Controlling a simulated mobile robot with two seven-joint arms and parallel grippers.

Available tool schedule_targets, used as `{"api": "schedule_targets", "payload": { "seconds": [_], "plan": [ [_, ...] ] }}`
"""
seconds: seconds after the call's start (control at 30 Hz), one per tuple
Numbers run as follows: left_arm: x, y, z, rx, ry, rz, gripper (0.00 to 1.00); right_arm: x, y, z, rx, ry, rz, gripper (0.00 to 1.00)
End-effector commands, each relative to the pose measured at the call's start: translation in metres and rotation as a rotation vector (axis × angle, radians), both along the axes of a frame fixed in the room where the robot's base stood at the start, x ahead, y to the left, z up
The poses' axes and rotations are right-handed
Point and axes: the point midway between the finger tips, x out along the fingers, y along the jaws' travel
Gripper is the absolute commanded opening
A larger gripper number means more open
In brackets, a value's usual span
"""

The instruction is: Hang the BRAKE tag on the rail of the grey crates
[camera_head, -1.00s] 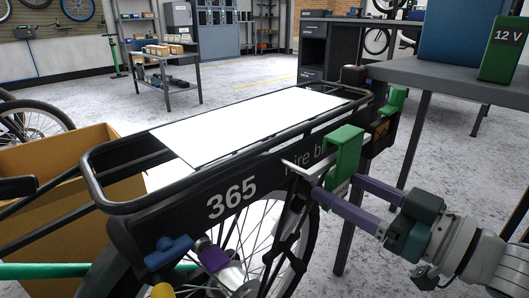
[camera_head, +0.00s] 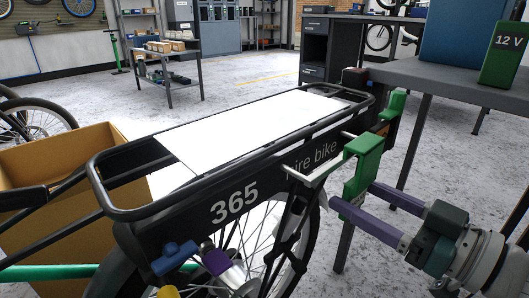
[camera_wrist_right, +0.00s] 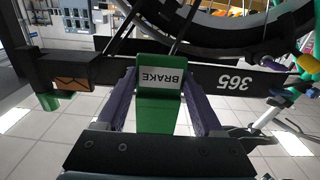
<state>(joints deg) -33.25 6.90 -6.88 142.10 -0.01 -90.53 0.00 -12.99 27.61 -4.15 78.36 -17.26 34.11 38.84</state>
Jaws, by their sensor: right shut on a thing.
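The green BRAKE tag (camera_wrist_right: 156,115) is between the purple fingers of my right gripper (camera_head: 353,195), its white label readable in the right wrist view. In the head view the same tag (camera_head: 362,160) is upright beside the "365 hire bike" side panel (camera_head: 233,203), its upper end bent toward the bike. A pale peg (camera_head: 302,175) sticks out of the panel left of the tag; the tag looks apart from it. A second green tag (camera_head: 393,106) is at the panel's far end. I see no grey crates or their rail.
The bike's black carrier rack (camera_head: 120,212) with a white top (camera_head: 245,128) fills the middle. A grey table (camera_head: 455,84) with a green 12 V box (camera_head: 503,50) stands close at right. A cardboard box (camera_head: 62,225) is at left. Floor behind is open.

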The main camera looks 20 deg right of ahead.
Motion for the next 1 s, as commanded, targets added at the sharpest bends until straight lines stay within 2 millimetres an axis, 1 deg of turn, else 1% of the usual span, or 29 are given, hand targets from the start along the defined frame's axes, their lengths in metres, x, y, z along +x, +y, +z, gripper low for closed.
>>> {"api": "schedule_targets", "payload": {
  "seconds": [0.7,1.0],
  "plan": [
    [0.0,0.001,0.014,0.004,-0.001,-0.002,1.0,-0.044,-0.018,0.0,-0.001,0.003,0.0,0.2],
    [0.0,-0.001,0.015,-0.005,0.0,0.004,1.0,-0.049,-0.02,0.0,-0.001,0.0,0.0,0.2]
  ]
}}
